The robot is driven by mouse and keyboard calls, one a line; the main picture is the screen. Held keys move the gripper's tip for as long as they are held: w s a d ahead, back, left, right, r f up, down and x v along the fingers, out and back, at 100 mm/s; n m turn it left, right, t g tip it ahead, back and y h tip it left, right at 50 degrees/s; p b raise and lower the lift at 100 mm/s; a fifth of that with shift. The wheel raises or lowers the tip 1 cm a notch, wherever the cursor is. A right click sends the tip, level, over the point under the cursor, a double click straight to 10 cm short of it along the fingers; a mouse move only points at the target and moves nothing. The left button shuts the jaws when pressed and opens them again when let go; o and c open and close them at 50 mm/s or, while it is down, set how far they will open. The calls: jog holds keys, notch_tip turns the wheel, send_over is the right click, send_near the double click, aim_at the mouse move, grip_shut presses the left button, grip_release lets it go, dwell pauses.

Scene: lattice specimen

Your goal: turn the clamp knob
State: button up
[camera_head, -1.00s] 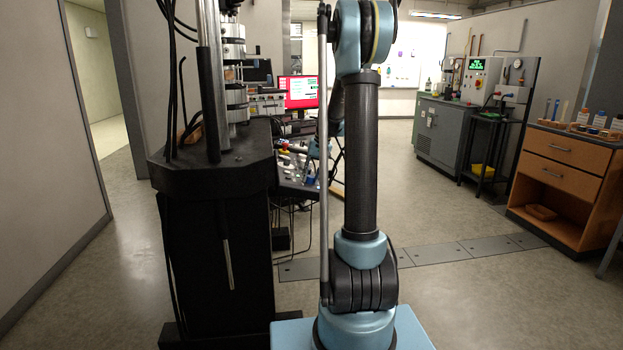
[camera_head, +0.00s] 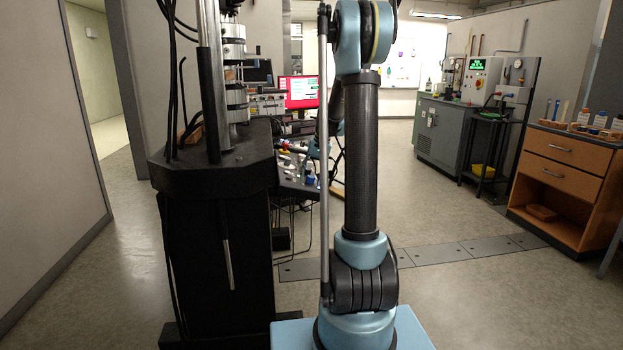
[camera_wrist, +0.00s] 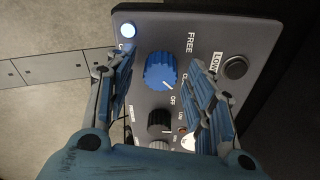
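The wrist view shows a dark panel with a blue knob (camera_wrist: 161,70) that has a white pointer line. Print beside it reads "FREE", "OFF" and a partly hidden word starting "CL". My gripper (camera_wrist: 156,73) is open, one finger on the left side of the blue knob and one on the right. Gaps show between the knob and both fingers in the picture; the height of the fingertips over the panel is hard to judge. In the head view the panel (camera_head: 292,186) is partly behind my arm, and my gripper cannot be made out clearly.
A black knob (camera_wrist: 158,121), a grey knob, a lit white button (camera_wrist: 128,30) and a dark button (camera_wrist: 236,67) are close by on the panel. A black test frame (camera_head: 215,180) stands left of my arm. Open floor lies to the right, before an orange cabinet (camera_head: 562,160).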

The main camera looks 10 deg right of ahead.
jog(key=shift+s, duration=0.1)
jog(key=v, duration=1.1)
jog(key=shift+r, duration=0.4)
jog(key=shift+d, duration=0.1)
jog(key=s+a+f+n+h, duration=0.1)
jog(key=s+f, duration=0.1)
jog(key=s, duration=1)
jog(key=s+a+f, duration=0.2)
jog(key=s, duration=1)
jog(key=s+f+n+h, duration=0.1)
jog(key=s+f, duration=1.2)
jog(key=s, duration=0.5)
jog(key=shift+s+d+f+n+t+h, duration=0.2)
jog(key=shift+d+n+t+h, duration=0.1)
jog(key=shift+d+n, duration=0.1)
